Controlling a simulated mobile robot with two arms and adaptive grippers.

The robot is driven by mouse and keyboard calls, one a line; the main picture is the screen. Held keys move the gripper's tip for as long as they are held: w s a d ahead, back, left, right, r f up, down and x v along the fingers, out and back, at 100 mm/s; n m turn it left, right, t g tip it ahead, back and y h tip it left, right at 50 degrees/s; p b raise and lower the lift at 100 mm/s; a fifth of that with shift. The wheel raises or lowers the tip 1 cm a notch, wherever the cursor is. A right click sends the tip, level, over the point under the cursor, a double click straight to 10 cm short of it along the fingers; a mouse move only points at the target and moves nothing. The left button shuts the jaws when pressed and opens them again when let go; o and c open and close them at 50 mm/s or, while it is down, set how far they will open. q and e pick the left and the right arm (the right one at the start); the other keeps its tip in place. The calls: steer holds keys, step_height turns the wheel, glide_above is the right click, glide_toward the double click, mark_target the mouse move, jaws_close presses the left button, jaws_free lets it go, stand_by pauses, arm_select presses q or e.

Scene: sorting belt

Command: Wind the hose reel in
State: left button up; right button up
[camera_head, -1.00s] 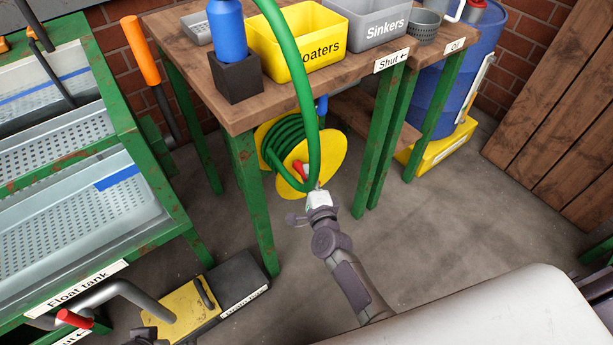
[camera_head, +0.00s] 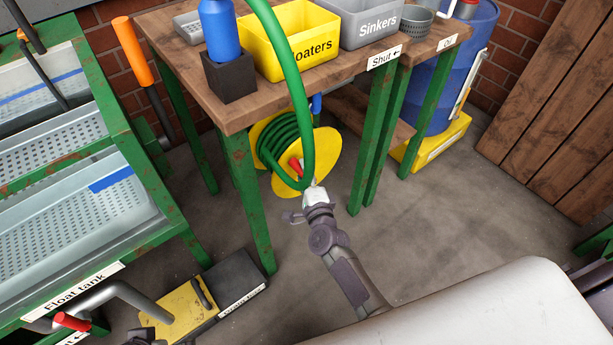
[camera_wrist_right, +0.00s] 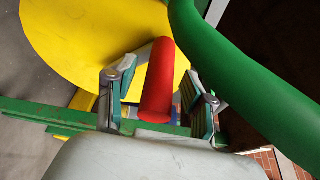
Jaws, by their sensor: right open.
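The hose reel (camera_head: 329,160) has yellow side discs and a coiled green hose (camera_head: 280,140). It is under the wooden table. Its red crank handle (camera_head: 296,168) is on the near disc. In the right wrist view the red handle (camera_wrist_right: 158,80) stands between the fingers of my right gripper (camera_wrist_right: 158,100), with a gap on the right finger's side; contact on the left is unclear. My right gripper (camera_head: 313,188) is open at the reel's lower front. A dark part at the bottom edge may be my left gripper (camera_head: 143,338); its fingers are hidden.
A stretch of green hose (camera_head: 287,60) arches over the table edge in front of the reel. Green table legs (camera_head: 252,205) stand on both sides. The table (camera_head: 180,50) holds a blue bottle (camera_head: 222,30) and a yellow bin (camera_head: 290,60).

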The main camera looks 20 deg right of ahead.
steer(key=s, duration=1.2)
steer(key=shift+a+r, duration=0.25)
steer(key=shift+r, duration=0.1)
